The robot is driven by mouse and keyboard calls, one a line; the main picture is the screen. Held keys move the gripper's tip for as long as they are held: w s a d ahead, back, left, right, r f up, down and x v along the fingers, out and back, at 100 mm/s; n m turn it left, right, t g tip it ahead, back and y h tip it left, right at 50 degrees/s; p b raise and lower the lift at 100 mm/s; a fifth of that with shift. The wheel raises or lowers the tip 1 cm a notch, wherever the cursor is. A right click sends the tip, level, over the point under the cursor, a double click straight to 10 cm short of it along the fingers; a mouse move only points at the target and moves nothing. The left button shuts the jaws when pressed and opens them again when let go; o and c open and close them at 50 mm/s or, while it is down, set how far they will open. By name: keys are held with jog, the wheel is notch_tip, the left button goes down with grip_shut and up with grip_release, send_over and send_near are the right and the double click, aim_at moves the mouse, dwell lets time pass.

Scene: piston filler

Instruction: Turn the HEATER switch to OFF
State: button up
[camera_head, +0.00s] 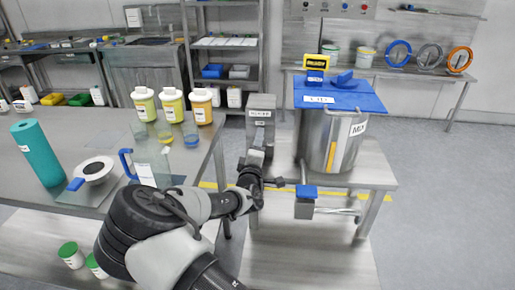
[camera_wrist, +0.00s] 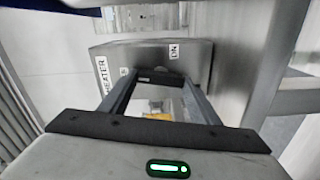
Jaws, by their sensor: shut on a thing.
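The heater box (camera_head: 261,102) is a grey box left of the big steel pot in the head view. In the wrist view the heater box (camera_wrist: 145,57) fills the upper middle, with a HEATER label at its left and an ON label near its right end. A smaller white label between them is hard to read. The dark HEATER switch (camera_wrist: 160,76) sits between the tips of my gripper (camera_wrist: 158,84), which is shut on it. The setting it points to cannot be told. In the head view my arm hides the switch.
A steel pot (camera_head: 325,140) with a blue lid (camera_head: 345,97) stands right of the box. A blue-handled valve (camera_head: 306,192) juts out below it. Bottles (camera_head: 172,104) and a clear jug (camera_head: 152,165) stand on the left table. The floor at right is clear.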

jog(key=shift+f+n+b, duration=0.1)
jog(key=shift+n+b, duration=0.25)
jog(key=shift+n, duration=0.75)
jog(key=o, duration=1)
jog(key=shift+o, duration=0.2)
jog(key=shift+s, duration=0.15)
jog(key=s+p, duration=0.2)
jog(key=s, duration=1.5)
jog(key=shift+a, duration=0.3)
